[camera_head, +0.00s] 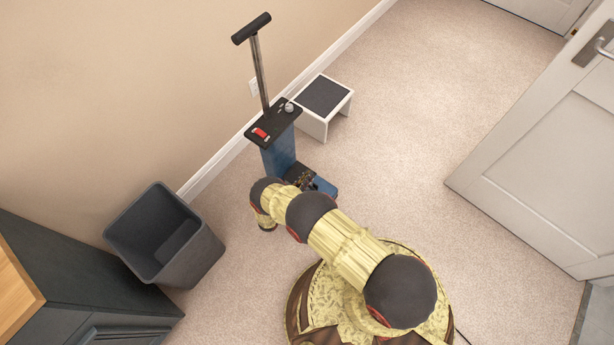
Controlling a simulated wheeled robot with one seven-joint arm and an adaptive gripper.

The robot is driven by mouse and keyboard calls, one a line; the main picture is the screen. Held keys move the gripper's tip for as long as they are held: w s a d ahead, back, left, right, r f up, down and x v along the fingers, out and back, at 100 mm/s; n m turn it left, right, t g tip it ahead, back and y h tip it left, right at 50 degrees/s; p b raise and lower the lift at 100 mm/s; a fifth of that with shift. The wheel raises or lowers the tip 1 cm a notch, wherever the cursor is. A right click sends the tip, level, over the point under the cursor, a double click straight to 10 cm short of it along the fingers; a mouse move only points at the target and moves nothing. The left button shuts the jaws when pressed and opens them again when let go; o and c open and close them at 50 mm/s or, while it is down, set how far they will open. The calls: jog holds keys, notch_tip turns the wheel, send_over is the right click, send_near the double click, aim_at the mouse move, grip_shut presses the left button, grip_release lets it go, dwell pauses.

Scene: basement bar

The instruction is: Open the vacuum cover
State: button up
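The vacuum (279,150) stands upright near the wall, with a blue body, a black top panel and a long grey handle ending in a black grip (251,28). A red part (261,134) and a small grey knob (289,107) sit on the top panel. A blue base part (322,187) shows at the floor. I cannot make out which part is the cover or whether it is open. My arm reaches toward the vacuum's lower front.
A white step stool (325,97) with a dark top stands right behind the vacuum. A dark grey bin (165,239) is at the left, beside a dark cabinet (90,290). A white door (545,165) stands at the right. The carpet between is clear.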

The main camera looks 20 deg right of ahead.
grip_shut()
dwell(0.3)
jog(key=shift+r, duration=0.1)
